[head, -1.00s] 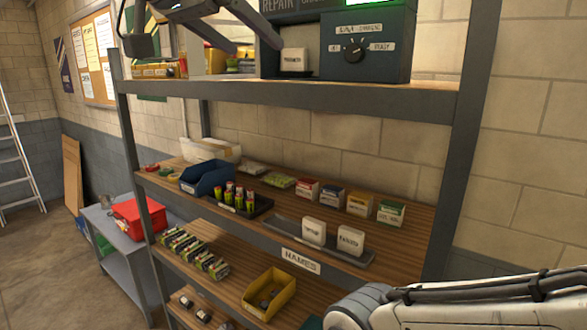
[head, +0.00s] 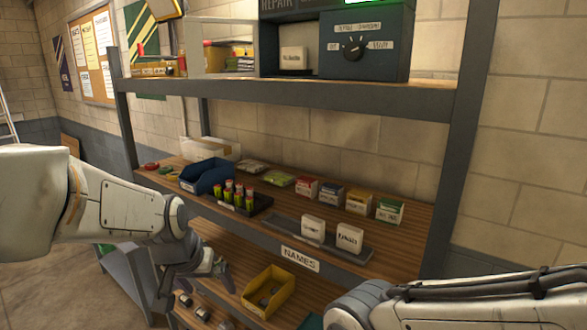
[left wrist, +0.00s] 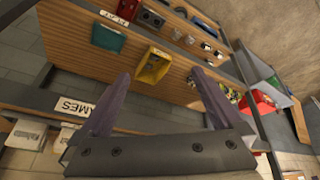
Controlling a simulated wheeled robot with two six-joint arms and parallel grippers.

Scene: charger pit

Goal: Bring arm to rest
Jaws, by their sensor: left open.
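My left arm (head: 120,207) comes in from the left in the head view, bent down in front of the shelving unit. My left gripper (head: 222,272) hangs low by the lower shelf, left of the yellow bin (head: 268,291). In the left wrist view its two fingers (left wrist: 160,100) are spread apart with nothing between them, and the yellow bin (left wrist: 153,66) lies beyond them. My right arm (head: 450,300) crosses the lower right corner of the head view. Its gripper is outside both views.
The shelf unit's upright (head: 466,140) and upper shelf edge (head: 300,94) stand close. The middle shelf holds a blue bin (head: 208,177), a battery tray (head: 237,199), small boxes (head: 332,194) and two white blocks on a grey tray (head: 332,242). A red toolbox (left wrist: 262,102) shows in the wrist view.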

